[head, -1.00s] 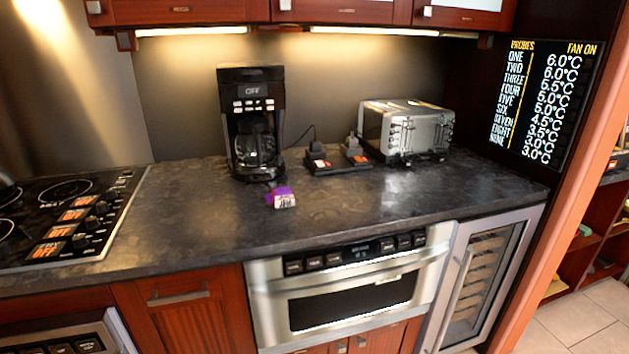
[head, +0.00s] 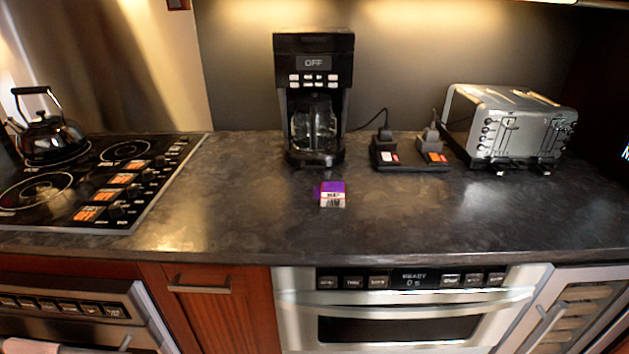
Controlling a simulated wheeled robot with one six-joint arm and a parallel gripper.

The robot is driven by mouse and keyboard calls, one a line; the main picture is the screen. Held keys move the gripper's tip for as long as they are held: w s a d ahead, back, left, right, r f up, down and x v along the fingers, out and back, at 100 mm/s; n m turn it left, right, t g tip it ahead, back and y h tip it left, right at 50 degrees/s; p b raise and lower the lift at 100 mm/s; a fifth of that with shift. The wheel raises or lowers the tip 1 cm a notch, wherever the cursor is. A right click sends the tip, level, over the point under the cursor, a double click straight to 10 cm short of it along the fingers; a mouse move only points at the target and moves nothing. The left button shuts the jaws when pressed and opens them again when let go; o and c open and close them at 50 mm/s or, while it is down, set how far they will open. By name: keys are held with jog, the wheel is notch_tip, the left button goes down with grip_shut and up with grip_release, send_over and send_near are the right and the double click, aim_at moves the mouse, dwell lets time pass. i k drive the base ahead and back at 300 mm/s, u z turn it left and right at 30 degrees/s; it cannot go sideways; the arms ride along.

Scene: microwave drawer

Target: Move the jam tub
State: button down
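A small tub with a purple top and a pale, dark-lettered front (head: 332,194) stands on the dark stone counter (head: 240,200), a little in front of the coffee maker. It looks like the jam tub, but its label is too small to read. Nothing touches it. My gripper is not in view.
The coffee maker (head: 314,100) stands behind the tub. A black charger stand (head: 410,163) and a silver toaster (head: 515,125) are to the right. A cooktop (head: 90,185) with a black kettle (head: 48,135) is at left. The microwave drawer (head: 400,310) below is shut. Counter around the tub is clear.

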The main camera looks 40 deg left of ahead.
aim_at(332, 194)
jog(key=u, duration=1.05)
jog(key=i, duration=0.95)
jog(key=u, duration=0.9)
